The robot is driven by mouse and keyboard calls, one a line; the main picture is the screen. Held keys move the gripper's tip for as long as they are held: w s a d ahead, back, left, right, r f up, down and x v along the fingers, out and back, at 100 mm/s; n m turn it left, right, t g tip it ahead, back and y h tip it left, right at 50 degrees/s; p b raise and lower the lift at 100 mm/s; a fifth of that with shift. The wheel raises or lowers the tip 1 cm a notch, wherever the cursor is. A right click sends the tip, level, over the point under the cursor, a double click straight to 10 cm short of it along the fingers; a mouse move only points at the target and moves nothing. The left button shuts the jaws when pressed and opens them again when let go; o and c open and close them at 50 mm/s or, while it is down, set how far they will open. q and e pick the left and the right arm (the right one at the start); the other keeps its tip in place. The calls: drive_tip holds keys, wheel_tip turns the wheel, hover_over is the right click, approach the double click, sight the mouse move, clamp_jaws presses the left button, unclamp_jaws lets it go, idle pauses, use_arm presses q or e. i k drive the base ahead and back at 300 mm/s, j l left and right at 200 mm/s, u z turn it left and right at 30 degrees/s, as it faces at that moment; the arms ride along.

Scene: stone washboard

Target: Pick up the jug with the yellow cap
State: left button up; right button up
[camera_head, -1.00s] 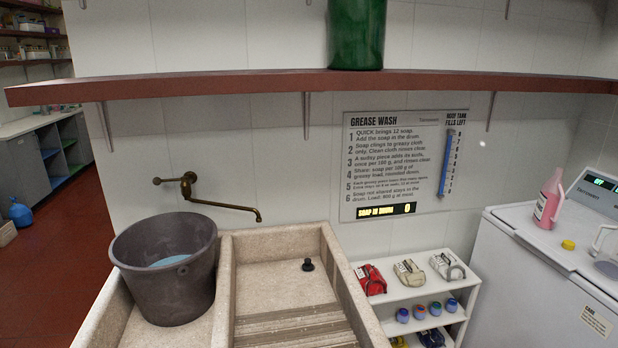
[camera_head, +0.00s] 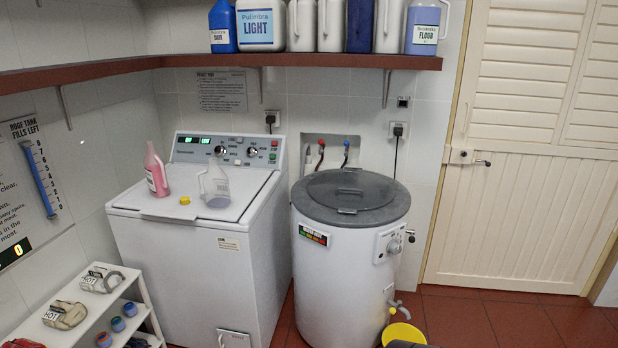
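A small yellow cap (camera_head: 185,200) lies loose on the white washing machine's lid. Behind it to the left stands a jug with pink liquid (camera_head: 156,171). To the right of the cap is a clear jug with a handle (camera_head: 215,187). Several jugs stand on the red-brown shelf, among them a blue one (camera_head: 223,27), the white "Light" one (camera_head: 261,25) and the blue-grey "Floor" one (camera_head: 427,28). No jug is seen wearing a yellow cap. Neither of my grippers is in view.
The washing machine (camera_head: 190,265) stands beside a round drum with a dark lid (camera_head: 350,262). A yellow basin (camera_head: 403,335) is on the floor by its tap. A low white rack (camera_head: 85,325) stands at lower left. Red tiled floor before the cream door (camera_head: 525,150) is clear.

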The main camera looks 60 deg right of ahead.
sight(218, 192)
drive_tip(key=z, duration=1.35)
drive_tip(key=i+l, duration=0.1)
drive_tip(key=i, duration=0.45)
